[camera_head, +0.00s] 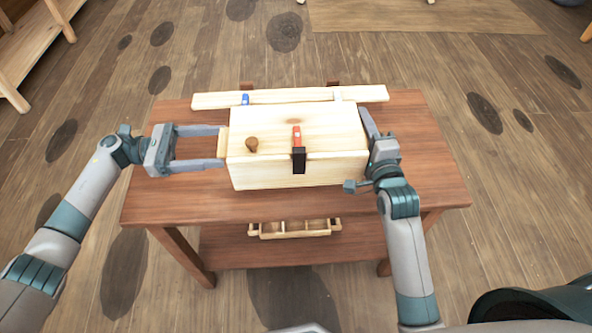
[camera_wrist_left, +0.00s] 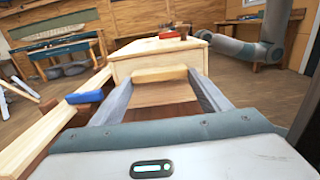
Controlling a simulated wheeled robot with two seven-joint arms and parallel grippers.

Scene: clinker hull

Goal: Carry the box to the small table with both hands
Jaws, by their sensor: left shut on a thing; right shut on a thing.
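The box (camera_head: 290,175) is pale wood with a lid, a brown knob and a red-marked dark clasp on top. In the head view it is at the middle of a reddish-brown table (camera_head: 170,205); I cannot tell whether it rests on the top or is just above it. My left gripper (camera_head: 222,147) is shut on the box's left handle, a pale wooden bar. The handle also shows between the fingers in the left wrist view (camera_wrist_left: 160,75). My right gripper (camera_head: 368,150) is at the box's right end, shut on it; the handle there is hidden.
A pale plank (camera_head: 310,95) with a blue clip (camera_head: 245,99) lies along the table's back edge, close behind the box. A divided wooden tray (camera_head: 293,228) sits on the lower shelf. A wooden rack (camera_head: 30,40) stands far left. Open plank floor surrounds the table.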

